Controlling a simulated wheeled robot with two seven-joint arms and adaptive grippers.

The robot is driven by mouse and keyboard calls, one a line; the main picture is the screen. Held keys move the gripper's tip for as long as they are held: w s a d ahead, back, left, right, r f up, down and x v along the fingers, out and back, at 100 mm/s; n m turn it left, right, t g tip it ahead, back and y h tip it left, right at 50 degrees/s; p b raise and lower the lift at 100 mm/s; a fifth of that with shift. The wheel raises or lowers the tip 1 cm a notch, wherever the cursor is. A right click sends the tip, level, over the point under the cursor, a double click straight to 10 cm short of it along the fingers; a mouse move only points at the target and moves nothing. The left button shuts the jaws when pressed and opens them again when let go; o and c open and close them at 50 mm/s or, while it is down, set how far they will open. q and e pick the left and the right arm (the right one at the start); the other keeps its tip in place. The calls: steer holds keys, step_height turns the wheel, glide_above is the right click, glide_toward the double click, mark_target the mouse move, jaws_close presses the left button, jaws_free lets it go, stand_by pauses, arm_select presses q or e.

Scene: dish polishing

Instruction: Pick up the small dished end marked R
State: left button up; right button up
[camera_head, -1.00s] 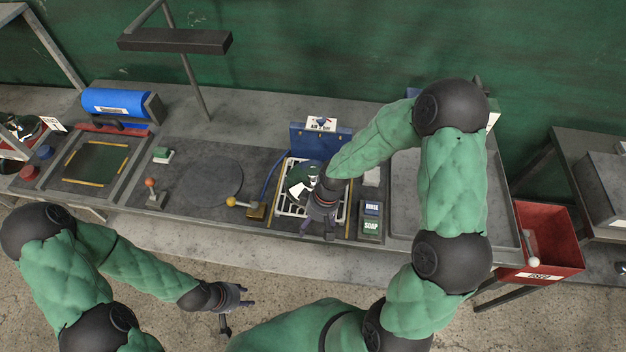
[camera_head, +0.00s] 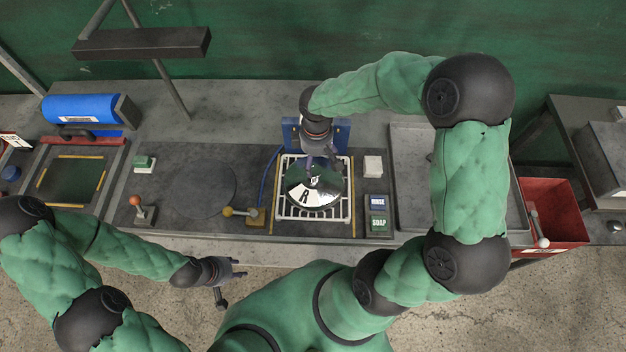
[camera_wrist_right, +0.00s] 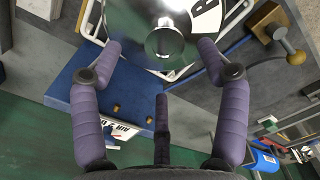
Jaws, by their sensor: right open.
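The shiny steel dished end (camera_head: 313,187), with a black R on a white label, lies on a white wire rack (camera_head: 285,213). It has a small round knob at its middle. In the right wrist view the dished end (camera_wrist_right: 125,18) fills the top, with part of its label at the right. My right gripper (camera_head: 322,164) is open over the far side of the dished end; its spread fingers (camera_wrist_right: 160,50) show either side of the knob, and I cannot tell whether they touch. My left gripper (camera_head: 232,282) hangs open and empty in front of the bench.
A blue box (camera_head: 343,132) stands right behind the rack. RINSE (camera_head: 376,201) and SOAP (camera_head: 378,223) blocks sit to its right, a yellow-knobbed lever (camera_head: 240,212) to its left. A round dark disc (camera_head: 200,190) lies further left. A red bin (camera_head: 555,215) is at far right.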

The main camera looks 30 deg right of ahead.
mark_target(314, 170)
steer(key=shift+w+f, duration=0.3)
steer(key=shift+f, duration=0.5)
steer(key=shift+s+a+f, duration=0.1)
steer(key=shift+s+f, duration=0.15)
steer(key=shift+f, duration=0.1)
steer(key=f, duration=0.4)
steer(key=shift+w+a+f, duration=0.1)
steer(key=shift+a+f, duration=0.1)
steer(key=shift+f, duration=0.05)
steer(key=shift+c, duration=0.3)
steer(key=shift+r, duration=0.1)
jaws_close()
